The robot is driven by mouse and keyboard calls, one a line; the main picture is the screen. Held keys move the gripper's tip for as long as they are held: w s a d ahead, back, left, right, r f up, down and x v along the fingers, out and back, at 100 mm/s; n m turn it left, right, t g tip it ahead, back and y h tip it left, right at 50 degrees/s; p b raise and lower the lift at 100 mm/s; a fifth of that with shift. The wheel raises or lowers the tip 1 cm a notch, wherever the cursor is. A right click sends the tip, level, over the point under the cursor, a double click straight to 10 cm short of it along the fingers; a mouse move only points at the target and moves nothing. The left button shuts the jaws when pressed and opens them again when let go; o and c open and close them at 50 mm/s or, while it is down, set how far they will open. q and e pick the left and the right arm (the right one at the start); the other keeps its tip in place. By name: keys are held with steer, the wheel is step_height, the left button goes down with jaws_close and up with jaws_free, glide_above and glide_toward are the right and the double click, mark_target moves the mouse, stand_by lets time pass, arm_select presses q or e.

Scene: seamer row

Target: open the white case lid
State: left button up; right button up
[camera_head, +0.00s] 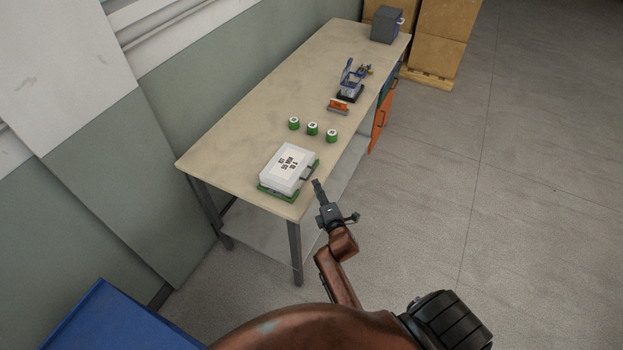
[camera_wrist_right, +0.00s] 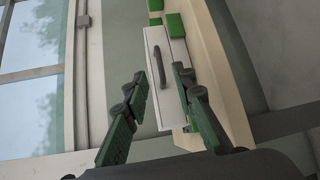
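The white case (camera_head: 284,168) lies on a green base (camera_head: 283,196) at the near end of the workbench. Its top carries a label with dark square marks, and the lid looks shut. A dark handle (camera_head: 306,174) is on the side facing my right arm. My right gripper (camera_head: 317,185) is beside that side, just off the bench's edge. My left gripper is not in view.
Three green cylinders with white tops (camera_head: 312,128) stand behind the case on the workbench (camera_head: 235,140). Farther back are an orange-and-grey item (camera_head: 338,106), a blue-grey device (camera_head: 350,85) and a grey box (camera_head: 387,24). The floor right of the bench is clear.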

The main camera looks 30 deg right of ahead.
steer(key=x, duration=0.7)
steer(key=shift+w, duration=0.15)
steer(key=shift+c, duration=0.5)
jaws_close()
